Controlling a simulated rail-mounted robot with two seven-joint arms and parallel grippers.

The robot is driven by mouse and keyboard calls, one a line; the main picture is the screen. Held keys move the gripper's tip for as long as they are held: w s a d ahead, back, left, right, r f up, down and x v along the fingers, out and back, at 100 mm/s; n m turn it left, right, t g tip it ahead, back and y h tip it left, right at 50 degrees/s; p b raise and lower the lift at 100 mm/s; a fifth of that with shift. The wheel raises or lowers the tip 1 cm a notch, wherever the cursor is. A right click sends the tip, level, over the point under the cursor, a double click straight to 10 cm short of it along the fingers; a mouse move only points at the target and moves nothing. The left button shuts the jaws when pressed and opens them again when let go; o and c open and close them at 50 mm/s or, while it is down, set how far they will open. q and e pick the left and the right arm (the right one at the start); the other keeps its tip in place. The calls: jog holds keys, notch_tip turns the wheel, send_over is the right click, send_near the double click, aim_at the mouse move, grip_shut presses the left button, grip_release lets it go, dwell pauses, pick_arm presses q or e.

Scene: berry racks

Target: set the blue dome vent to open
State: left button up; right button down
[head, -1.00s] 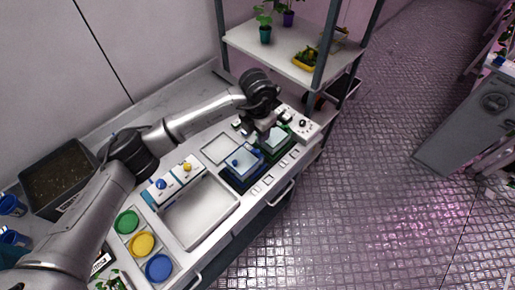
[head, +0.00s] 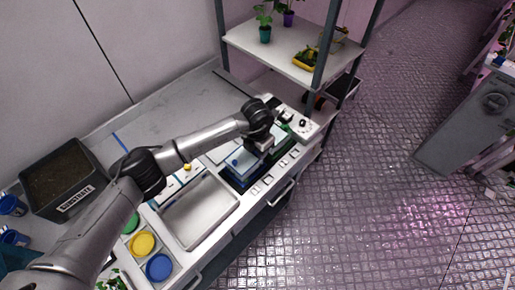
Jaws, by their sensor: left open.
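The blue dome (head: 238,176), a clear-topped box on a dark blue base, stands on the bench to the right of the grey tray. A small blue knob (head: 235,162) shows on its top; its vent setting is too small to read. My left gripper (head: 262,148) is open and hangs over the far right part of the blue dome, between it and the green dome (head: 281,139). The gripper and wrist hide part of both domes. Whether the fingers touch the blue dome cannot be told. My right gripper is not in view.
An empty grey tray (head: 200,212) lies left of the domes. Yellow (head: 143,244) and blue (head: 159,267) round pads lie at the front left. A soil box (head: 58,178) stands at the back left. A shelf rack (head: 285,50) with plants rises behind the bench.

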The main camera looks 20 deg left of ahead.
pick_arm(q)
grip_shut()
dwell(0.4)
jog(key=a, duration=0.1)
jog(key=w+a+b, duration=0.1)
jog(key=a, duration=0.1)
jog(key=shift+w+a, duration=0.2)
jog(key=shift+a, duration=0.2)
grip_release()
